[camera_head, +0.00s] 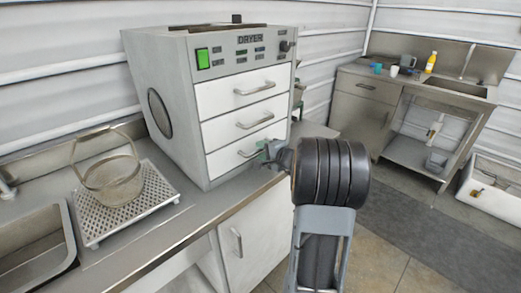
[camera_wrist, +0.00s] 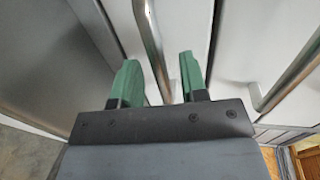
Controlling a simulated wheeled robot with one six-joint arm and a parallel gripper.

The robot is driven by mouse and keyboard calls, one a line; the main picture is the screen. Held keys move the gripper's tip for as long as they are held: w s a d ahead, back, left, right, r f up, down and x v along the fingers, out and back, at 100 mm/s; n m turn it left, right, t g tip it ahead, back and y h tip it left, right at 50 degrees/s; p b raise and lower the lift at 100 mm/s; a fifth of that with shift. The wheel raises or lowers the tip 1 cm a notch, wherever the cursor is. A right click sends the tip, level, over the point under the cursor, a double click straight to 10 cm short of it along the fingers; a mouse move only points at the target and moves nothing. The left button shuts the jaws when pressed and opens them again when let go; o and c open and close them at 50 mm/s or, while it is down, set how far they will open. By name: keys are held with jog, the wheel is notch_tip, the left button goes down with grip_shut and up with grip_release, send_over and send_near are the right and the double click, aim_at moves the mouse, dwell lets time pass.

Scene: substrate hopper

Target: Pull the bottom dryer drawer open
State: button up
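The grey dryer (camera_head: 165,75) stands on the steel counter with three white drawers stacked in its front, all looking shut. The bottom drawer (camera_head: 225,158) is the lowest, with a metal bar handle (camera_head: 250,152) partly hidden by my gripper. My gripper (camera_head: 264,150) is at the right part of that handle. In the wrist view, the green fingers of my gripper (camera_wrist: 158,80) are apart, with a metal bar handle (camera_wrist: 150,45) running between them. A gap shows between the bar and the right finger; contact with the left finger is unclear.
A wire basket (camera_head: 112,178) sits on a perforated tray (camera_head: 90,232) left of the dryer, beside a sink (camera_head: 30,250). A cabinet door (camera_head: 255,235) with a handle is below the counter. Another bench (camera_head: 365,88) stands at the back right.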

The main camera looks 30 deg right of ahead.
jog(key=shift+w+a+f, duration=0.1)
jog(key=shift+w, duration=0.5)
grip_shut()
